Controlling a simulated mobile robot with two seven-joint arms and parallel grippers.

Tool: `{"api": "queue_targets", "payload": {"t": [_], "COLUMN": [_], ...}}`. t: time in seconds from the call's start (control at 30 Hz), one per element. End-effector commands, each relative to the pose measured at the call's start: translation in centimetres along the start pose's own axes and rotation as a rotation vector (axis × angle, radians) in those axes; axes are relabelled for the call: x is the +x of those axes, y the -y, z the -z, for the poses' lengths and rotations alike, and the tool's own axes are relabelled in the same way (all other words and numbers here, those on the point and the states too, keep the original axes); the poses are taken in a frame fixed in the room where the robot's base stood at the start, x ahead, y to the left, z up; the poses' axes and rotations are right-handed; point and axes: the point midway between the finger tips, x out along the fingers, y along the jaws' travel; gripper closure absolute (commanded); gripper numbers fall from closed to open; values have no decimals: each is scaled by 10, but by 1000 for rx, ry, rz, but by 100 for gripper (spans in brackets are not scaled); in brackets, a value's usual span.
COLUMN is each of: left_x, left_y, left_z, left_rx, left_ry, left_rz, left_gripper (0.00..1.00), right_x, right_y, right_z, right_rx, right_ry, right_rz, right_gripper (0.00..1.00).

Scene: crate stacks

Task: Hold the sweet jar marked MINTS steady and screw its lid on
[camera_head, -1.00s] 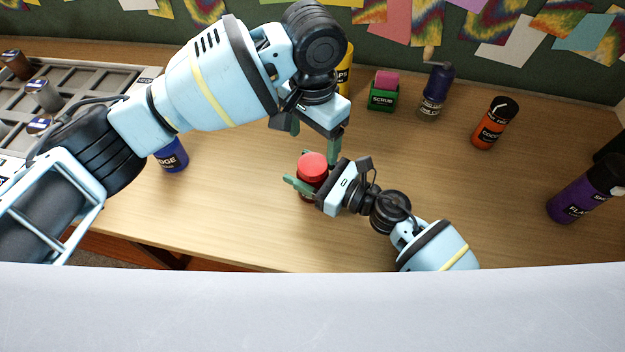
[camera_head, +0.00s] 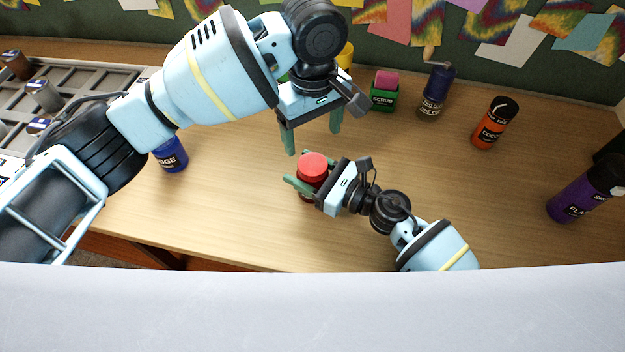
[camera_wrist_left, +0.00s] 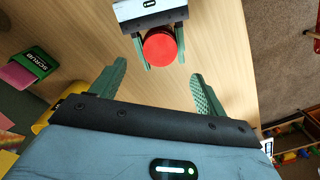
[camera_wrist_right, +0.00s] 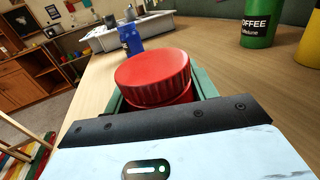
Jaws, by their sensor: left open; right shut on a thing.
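The jar (camera_head: 308,194) with a red lid (camera_head: 312,165) stands on the table; its label is not readable from here. My right gripper (camera_head: 301,171) is shut on the jar body, one green finger on each side below the lid. The lid sits on top of the jar, and in the right wrist view (camera_wrist_right: 152,72) a gap or step shows under its ribbed rim; I cannot tell how tight it is. My left gripper (camera_head: 313,141) is open and empty, just behind the jar and apart from the lid. The left wrist view shows the lid (camera_wrist_left: 160,47) beyond its open fingers.
A blue jar (camera_head: 171,156) stands left, near a grey tray (camera_head: 90,78). At the back are a green SCRUB box (camera_head: 383,100), a navy bottle (camera_head: 435,92) and a yellow container (camera_head: 346,57). An orange COCOA jar (camera_head: 490,128) and purple bottle (camera_head: 580,198) stand right. The table's centre right is clear.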

Motion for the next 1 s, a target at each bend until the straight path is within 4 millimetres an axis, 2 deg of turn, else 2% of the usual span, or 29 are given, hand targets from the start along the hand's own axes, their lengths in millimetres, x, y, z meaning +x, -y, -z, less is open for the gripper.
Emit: {"api": "queue_targets", "payload": {"t": [0.47, 1.0], "left_x": [3, 69], "left_y": [0, 0], "left_z": [0, 0], "left_rx": [-18, -18], "left_ry": [0, 0], "left_rz": [1, 2], "left_gripper": [25, 25], "right_x": [0, 0], "right_y": [0, 0], "right_z": [1, 1], "right_rx": [1, 1], "right_ry": [-1, -1], "right_rz": [-1, -1], "right_gripper": [100, 100]}}
